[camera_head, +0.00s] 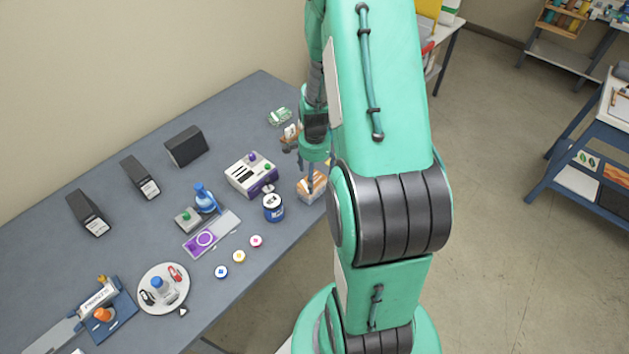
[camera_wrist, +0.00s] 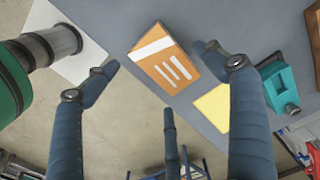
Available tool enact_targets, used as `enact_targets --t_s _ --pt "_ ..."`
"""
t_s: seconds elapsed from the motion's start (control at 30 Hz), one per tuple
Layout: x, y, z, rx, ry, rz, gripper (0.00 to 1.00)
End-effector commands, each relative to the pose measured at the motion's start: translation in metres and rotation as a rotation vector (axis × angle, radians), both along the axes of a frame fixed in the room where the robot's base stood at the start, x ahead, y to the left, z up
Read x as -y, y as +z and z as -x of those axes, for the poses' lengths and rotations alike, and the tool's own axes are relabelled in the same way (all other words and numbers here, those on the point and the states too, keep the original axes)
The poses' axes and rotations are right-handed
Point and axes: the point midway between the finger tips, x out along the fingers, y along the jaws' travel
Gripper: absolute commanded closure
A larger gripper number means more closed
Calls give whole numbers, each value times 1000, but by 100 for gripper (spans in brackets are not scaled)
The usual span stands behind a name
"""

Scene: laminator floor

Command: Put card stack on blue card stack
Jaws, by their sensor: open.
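An orange block with a white band and white stripes, which looks like the card stack (camera_wrist: 165,65), lies on the table in the wrist view. It also shows near the table's right edge in the head view (camera_head: 311,188), partly behind my arm. My gripper (camera_wrist: 160,62) is open, with its blue fingers spread to either side of the orange stack and a third finger below it in the picture. I see no clear contact. In the head view my gripper (camera_head: 314,172) is just above the stack, partly hidden. I cannot make out a blue card stack.
A yellow card (camera_wrist: 213,106) lies close beside the orange stack. A teal object (camera_wrist: 279,85) stands farther right. In the head view, a blue-and-white canister (camera_head: 273,207) and a white-and-purple device (camera_head: 250,175) stand nearby.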

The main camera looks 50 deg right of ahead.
Motion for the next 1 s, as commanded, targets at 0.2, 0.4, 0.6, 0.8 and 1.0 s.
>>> enact_targets --t_s 0.2,0.4,0.6,0.8,1.0 --pt "1 40 -1 3 0 2 16" --pt "0 65 0 1 0 1 16" --pt "0 75 0 -1 0 0 16" --pt "0 76 0 -1 0 -1 16" --pt "0 76 0 -1 0 -1 16"
